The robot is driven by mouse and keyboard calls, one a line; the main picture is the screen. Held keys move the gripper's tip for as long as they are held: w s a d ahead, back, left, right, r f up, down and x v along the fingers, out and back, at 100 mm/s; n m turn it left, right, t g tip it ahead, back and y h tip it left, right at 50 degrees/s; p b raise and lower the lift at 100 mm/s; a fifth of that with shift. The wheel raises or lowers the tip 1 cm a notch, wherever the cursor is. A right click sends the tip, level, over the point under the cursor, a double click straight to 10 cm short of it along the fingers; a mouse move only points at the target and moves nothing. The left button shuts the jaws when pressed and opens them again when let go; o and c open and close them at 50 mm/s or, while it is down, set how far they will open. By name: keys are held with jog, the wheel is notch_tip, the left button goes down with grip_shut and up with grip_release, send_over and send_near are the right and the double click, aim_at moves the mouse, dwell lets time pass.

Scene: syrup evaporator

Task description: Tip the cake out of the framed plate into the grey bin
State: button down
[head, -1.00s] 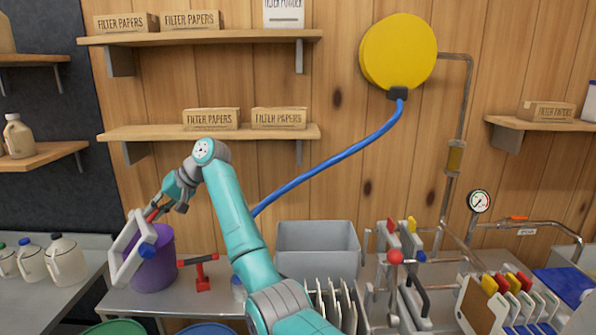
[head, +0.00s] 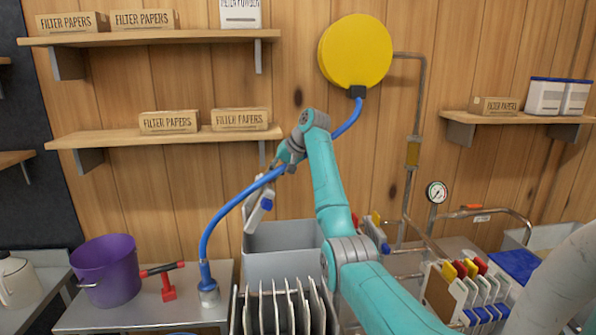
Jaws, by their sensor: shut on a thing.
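My gripper (head: 279,172) is shut on the framed plate (head: 254,218), a white frame with a blue piece, seen nearly edge-on. The plate hangs below the gripper at the left part of the grey bin (head: 284,267), its lower end overlapping the bin's rim in the picture. I cannot tell whether it is over the bin or in front of it. The cake cannot be made out from this angle, and the bin's inside is mostly hidden.
A blue hose (head: 209,232) runs from the yellow reel (head: 356,52) past my gripper to a metal end on the bench. A purple bucket (head: 108,272) and red tool (head: 168,292) stand left. A rack of upright plates (head: 283,308) stands before the bin.

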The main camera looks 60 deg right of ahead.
jog(key=s+d+m+h, duration=0.1)
jog(key=s+d, duration=0.4)
jog(key=d, duration=0.1)
jog(key=w+a+r+n+g+h, duration=0.1)
jog(key=w+a+r+g+h, duration=0.2)
jog(key=r+g, duration=0.1)
jog(key=shift+w+a, duration=0.2)
jog(key=shift+w, duration=0.05)
dwell(0.5)
